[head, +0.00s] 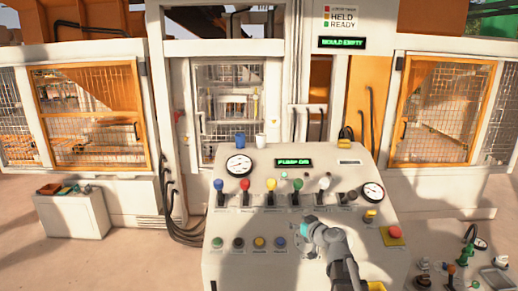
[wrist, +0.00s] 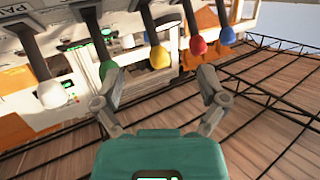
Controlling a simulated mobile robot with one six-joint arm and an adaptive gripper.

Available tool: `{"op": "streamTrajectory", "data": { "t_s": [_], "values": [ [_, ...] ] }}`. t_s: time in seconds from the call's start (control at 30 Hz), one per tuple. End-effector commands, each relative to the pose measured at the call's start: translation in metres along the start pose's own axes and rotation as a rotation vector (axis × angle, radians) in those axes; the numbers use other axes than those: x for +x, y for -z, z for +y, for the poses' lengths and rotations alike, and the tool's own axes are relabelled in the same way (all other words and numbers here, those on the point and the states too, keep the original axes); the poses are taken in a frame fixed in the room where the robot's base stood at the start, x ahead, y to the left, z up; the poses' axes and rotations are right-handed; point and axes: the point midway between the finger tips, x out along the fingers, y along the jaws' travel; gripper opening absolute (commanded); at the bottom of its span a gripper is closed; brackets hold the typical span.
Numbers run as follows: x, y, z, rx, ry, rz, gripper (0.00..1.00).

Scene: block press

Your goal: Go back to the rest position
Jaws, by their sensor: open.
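My gripper (head: 305,229) is over the lower middle of the sloped control panel (head: 240,272) in the head view, below the row of levers. In the wrist view my gripper (wrist: 160,77) has its two fingers spread wide with nothing between them. The yellow lever (wrist: 159,57) shows beyond the gap, with the green lever (wrist: 108,68) near the left fingertip and the red lever (wrist: 198,45) near the right one. I cannot tell whether a fingertip touches a lever.
The lever row also has a blue lever (head: 219,185) and a white lever (head: 324,183). A red stop button (head: 394,232) is right of my arm. The display (head: 294,163) reads PUMP ON.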

Motion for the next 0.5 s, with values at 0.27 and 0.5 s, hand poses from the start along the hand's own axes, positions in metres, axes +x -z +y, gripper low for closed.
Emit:
{"op": "streamTrajectory", "data": {
  "t_s": [0.27, 0.5],
  "values": [
    [-0.018, -0.091, -0.054, 0.082, 0.134, -0.333, 0.92],
    [-0.053, -0.168, -0.079, 0.178, 0.113, -0.677, 0.92]
  ]
}}
